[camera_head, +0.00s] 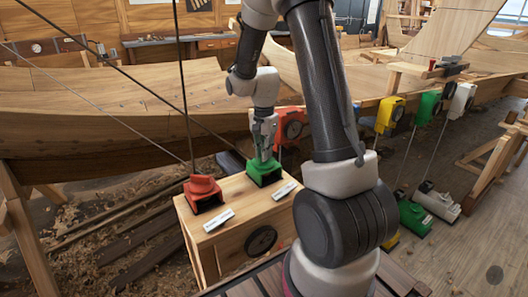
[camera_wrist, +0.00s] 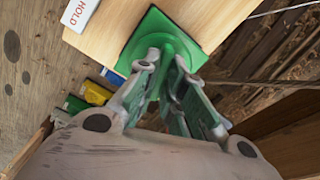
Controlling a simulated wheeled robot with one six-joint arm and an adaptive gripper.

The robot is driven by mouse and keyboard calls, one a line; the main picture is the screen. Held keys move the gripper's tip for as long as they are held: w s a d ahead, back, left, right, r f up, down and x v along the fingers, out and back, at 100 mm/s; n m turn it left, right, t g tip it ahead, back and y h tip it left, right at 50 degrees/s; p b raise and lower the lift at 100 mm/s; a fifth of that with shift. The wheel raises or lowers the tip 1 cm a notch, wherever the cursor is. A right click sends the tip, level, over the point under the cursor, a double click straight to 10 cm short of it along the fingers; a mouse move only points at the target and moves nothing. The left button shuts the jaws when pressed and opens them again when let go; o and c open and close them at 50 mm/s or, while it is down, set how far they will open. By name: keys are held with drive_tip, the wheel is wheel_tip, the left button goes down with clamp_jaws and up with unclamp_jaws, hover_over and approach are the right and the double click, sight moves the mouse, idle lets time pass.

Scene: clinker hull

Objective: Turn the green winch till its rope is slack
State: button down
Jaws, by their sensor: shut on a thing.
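The green winch (camera_head: 264,172) sits on the top of a wooden box, near its back edge. My gripper (camera_head: 264,148) points down from above and is shut on the winch's upper part. In the wrist view the gripper's fingers (camera_wrist: 166,62) close on the middle of the green winch (camera_wrist: 153,24), whose square base lies flat on the wood. The fingers hide much of its top. A dark rope (camera_head: 130,80) runs straight from the upper left down toward the green winch and shows no sag. Its lower end is hard to make out.
A red winch (camera_head: 202,190) with ropes stands left on the same box (camera_head: 235,205). White labels lie by both winches; one in the wrist view (camera_wrist: 80,14) reads HOLD. The planked hull (camera_head: 100,105) stands behind. Yellow and green blocks (camera_head: 425,107) hang at right.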

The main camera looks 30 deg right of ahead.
drive_tip(key=shift+n, duration=0.4)
drive_tip(key=n, duration=0.4)
drive_tip(key=shift+n, duration=0.4)
drive_tip(key=n, duration=0.5)
drive_tip(key=shift+n, duration=0.3)
drive_tip(key=c, duration=1.5)
unclamp_jaws()
wheel_tip(320, 180, up, 12)
drive_tip(key=shift+r, duration=0.1)
